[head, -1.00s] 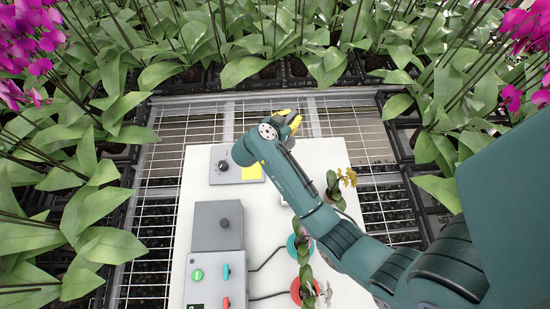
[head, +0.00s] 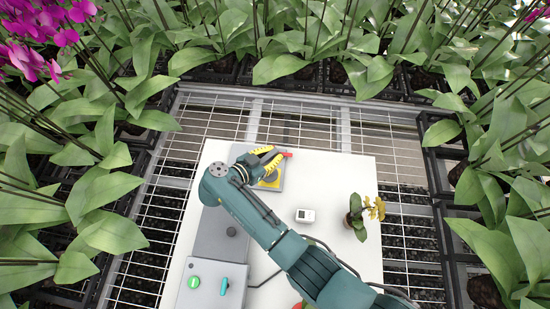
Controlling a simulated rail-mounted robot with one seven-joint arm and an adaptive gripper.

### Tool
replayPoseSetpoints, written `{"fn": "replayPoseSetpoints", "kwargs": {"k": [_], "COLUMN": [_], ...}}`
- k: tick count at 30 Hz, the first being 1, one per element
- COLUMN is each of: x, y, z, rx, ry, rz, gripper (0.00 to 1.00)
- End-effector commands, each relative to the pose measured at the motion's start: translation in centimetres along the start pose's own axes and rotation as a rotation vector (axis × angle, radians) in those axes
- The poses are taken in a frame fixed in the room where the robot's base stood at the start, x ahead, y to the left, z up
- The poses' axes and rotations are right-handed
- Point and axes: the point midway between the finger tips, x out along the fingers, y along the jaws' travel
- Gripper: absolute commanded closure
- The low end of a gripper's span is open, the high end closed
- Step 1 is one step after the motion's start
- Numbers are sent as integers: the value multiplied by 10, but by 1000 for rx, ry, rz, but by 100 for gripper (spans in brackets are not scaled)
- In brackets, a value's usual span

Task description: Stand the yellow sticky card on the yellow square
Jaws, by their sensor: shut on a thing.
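The yellow square (head: 268,183) lies on a grey plate at the far end of the white table, partly hidden by my arm. My gripper (head: 276,158) is over the plate's far part, just beyond the square. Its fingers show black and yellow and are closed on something. The yellow sticky card cannot be told clearly apart from the yellow of the fingers. A small red piece (head: 287,154) sticks out at the fingertips. I cannot tell whether the held thing touches the plate.
A small white box (head: 305,215) and a potted orchid with yellow flowers (head: 357,215) stand on the white table (head: 335,180), right of my arm. A grey control box (head: 208,285) with a green button is at the near left. Foliage surrounds the bench.

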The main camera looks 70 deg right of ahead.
Motion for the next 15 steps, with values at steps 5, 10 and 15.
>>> {"fn": "replayPoseSetpoints", "kwargs": {"k": [5,10,15], "x": [10,9,11], "y": [0,0,0], "z": [24,22,25], "rx": [1,1,-1], "ry": [0,0,0], "rz": [0,0,1], "gripper": [100,100,78]}}
